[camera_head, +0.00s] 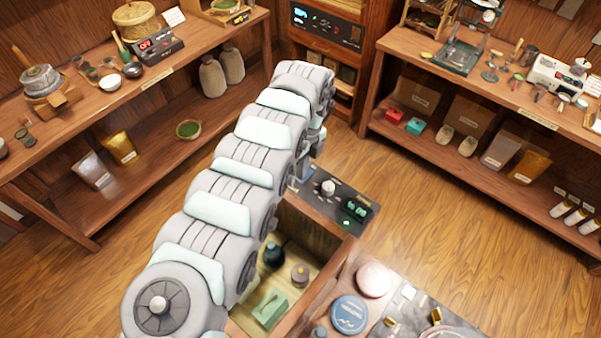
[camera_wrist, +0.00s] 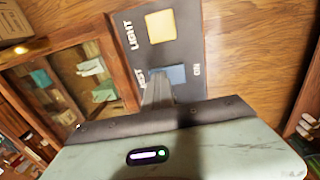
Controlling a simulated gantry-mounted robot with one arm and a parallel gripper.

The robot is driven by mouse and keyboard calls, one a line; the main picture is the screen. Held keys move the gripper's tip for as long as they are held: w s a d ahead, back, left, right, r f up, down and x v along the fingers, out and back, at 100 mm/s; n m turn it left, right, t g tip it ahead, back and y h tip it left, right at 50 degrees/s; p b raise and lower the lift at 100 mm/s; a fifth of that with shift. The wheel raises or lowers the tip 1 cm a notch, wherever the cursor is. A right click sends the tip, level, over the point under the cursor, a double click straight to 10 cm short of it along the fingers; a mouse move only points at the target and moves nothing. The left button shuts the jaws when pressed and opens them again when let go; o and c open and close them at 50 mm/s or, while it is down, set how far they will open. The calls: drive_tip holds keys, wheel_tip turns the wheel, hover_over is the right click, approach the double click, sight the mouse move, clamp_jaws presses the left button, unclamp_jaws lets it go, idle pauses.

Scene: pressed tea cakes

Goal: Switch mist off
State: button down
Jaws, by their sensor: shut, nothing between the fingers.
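In the wrist view a dark control panel (camera_wrist: 186,42) carries a blue square button (camera_wrist: 177,74) with "ON" on its right. The label on its left is partly covered by my fingers; only its last letters, apparently "ST", show. A pale yellow square button (camera_wrist: 160,27) marked "LIGHT" sits above it in the picture. My gripper (camera_wrist: 158,80) is shut and empty, its tips over the label beside the blue button and overlapping its left edge. I cannot tell whether they touch the panel. In the head view my arm hides most of the gripper.
In the head view a black panel (camera_head: 352,205) with a knob and green parts lies beside my arm. An open wooden drawer (camera_head: 318,250) holds a green box (camera_head: 270,307). Laden shelves stand left (camera_head: 190,55) and right (camera_head: 400,58). The floor between is clear.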

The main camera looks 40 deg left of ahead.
drive_tip(key=shift+w+a+f, duration=0.1)
drive_tip(key=shift+w+f, duration=0.25)
drive_tip(key=shift+w, duration=0.4)
drive_tip(key=shift+r, duration=0.35)
wheel_tip(320, 180, up, 14)
drive_tip(key=w, duration=0.1)
drive_tip(key=shift+w+f+b, duration=0.15)
drive_tip(key=shift+w+b, duration=0.2)
drive_tip(key=shift+b, duration=0.05)
drive_tip(key=shift+s+a, duration=0.15)
